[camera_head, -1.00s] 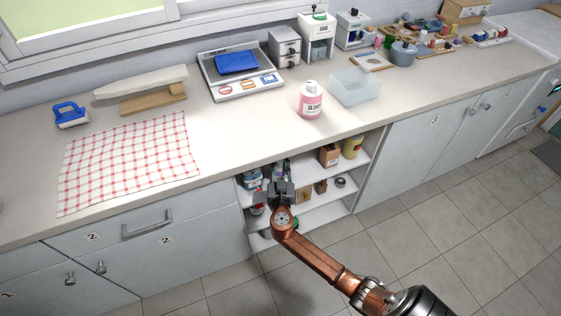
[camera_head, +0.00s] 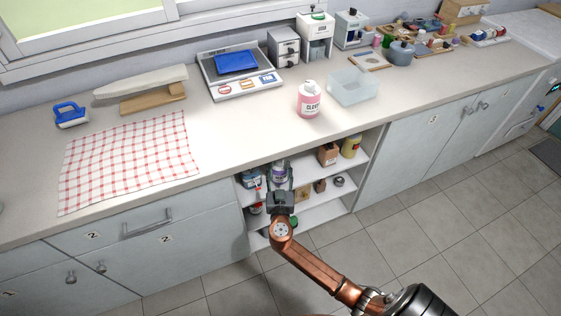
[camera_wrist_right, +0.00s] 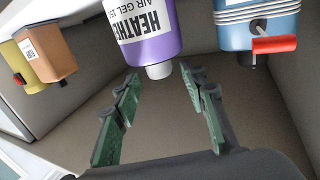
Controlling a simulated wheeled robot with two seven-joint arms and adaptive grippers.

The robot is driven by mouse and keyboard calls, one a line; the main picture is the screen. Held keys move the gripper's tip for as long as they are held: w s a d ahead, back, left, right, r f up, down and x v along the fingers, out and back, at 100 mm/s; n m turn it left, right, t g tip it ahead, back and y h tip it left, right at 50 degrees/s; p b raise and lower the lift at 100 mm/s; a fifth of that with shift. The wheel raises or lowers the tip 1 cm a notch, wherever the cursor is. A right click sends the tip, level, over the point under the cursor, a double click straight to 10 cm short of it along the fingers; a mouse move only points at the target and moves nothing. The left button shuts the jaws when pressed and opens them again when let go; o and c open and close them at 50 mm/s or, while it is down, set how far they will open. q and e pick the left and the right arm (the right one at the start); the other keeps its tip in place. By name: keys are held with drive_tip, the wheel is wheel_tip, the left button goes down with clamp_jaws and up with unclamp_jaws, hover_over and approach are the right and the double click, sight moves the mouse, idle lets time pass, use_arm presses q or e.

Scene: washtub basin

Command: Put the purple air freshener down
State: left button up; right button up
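The purple air freshener (camera_wrist_right: 150,32), with a white label and a white end piece, shows at the top of the right wrist view, cut off by the frame edge. In the head view the air freshener (camera_head: 279,172) is on the upper shelf of the open cabinet, just beyond my right gripper (camera_head: 281,196). My left gripper is not in view.
A blue container with a red handle (camera_wrist_right: 273,45) stands beside the air freshener. A brown box (camera_head: 328,154) and a yellow container (camera_head: 351,146) are farther right on the shelf. The counter (camera_head: 235,125) above holds a pink bottle (camera_head: 309,99) and a clear bin (camera_head: 352,86).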

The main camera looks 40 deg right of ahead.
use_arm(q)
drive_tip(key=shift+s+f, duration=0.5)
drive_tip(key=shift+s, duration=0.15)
use_arm(e)
drive_tip(key=v, duration=0.8)
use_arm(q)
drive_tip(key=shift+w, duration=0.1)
use_arm(e)
drive_tip(key=s+d+f+n+g+y, duration=0.1)
drive_tip(key=s+f+n+g+y, duration=0.15)
drive_tip(key=s+f, duration=0.65)
drive_tip(key=s+d+f+n+g+y, duration=0.1)
drive_tip(key=s+f+g, duration=0.25)
drive_tip(key=f, duration=1.15)
drive_tip(key=s+d+f+n+g+y, duration=0.25)
drive_tip(key=s+f, duration=0.45)
drive_tip(key=f, duration=0.5)
drive_tip(key=s+a+f+g+y, duration=0.1)
drive_tip(key=s+a+f+g, duration=0.1)
drive_tip(key=s+f, duration=0.4)
drive_tip(key=s+a+f+n+g+y, duration=0.1)
drive_tip(key=s+f, duration=0.5)
drive_tip(key=s, duration=1)
drive_tip(key=s+a+f+n+g+y, duration=0.1)
drive_tip(key=s+a+f+g+y, duration=0.1)
drive_tip(key=s+f, duration=0.4)
drive_tip(key=s+a+g, duration=0.1)
drive_tip(key=s+a, duration=0.1)
drive_tip(key=s, duration=0.3)
